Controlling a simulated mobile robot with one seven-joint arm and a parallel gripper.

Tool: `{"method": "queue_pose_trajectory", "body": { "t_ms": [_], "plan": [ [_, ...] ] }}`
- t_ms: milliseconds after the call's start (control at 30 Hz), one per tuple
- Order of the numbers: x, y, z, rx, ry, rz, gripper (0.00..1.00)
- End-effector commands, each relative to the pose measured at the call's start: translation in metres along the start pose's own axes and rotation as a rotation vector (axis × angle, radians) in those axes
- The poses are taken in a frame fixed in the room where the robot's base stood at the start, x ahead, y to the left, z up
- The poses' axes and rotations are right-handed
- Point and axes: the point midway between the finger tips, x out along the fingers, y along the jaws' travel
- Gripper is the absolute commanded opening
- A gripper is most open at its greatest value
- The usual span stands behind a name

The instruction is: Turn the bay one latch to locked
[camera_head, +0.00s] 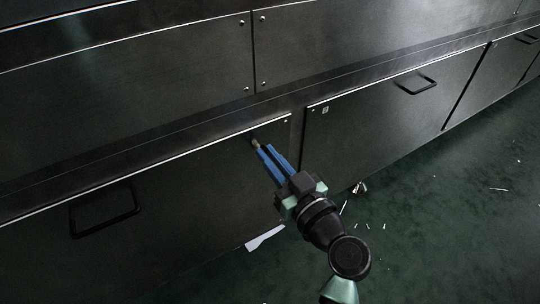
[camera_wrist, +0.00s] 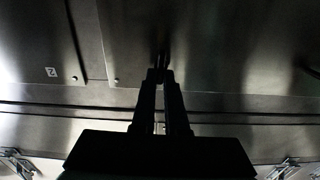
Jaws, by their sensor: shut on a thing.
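The bay one latch (camera_head: 254,140) is a small dark piece near the upper right corner of the left lower panel (camera_head: 190,190). My gripper (camera_head: 264,150) reaches it from the lower right with its two blue fingers, and is shut on it. In the wrist view, my gripper (camera_wrist: 160,76) shows as a dark silhouette with the latch (camera_wrist: 161,61) between and beyond the fingertips. The fingers hide much of the latch, and its turn angle cannot be told. No lock marking can be read.
The right lower panel (camera_head: 380,115) carries a small label, which reads 2 in the wrist view (camera_wrist: 51,72). Black handles stand out on the left panel (camera_head: 104,228) and right panel (camera_head: 416,92). The green floor (camera_head: 450,200) has scattered scraps and a white sheet (camera_head: 264,238).

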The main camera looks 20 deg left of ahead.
Motion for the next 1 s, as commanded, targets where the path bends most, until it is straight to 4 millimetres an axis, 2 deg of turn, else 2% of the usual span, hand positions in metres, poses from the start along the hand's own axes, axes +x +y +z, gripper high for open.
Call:
{"method": "queue_pose_trajectory", "body": {
  "t_ms": [267, 1000],
  "plan": [
    [0.0, 0.0013, -0.0009, 0.167, -0.002, -0.001, 0.0],
    [-0.0001, 0.0075, 0.0019, 0.867, -0.003, 0.0, 0.0]
  ]
}}
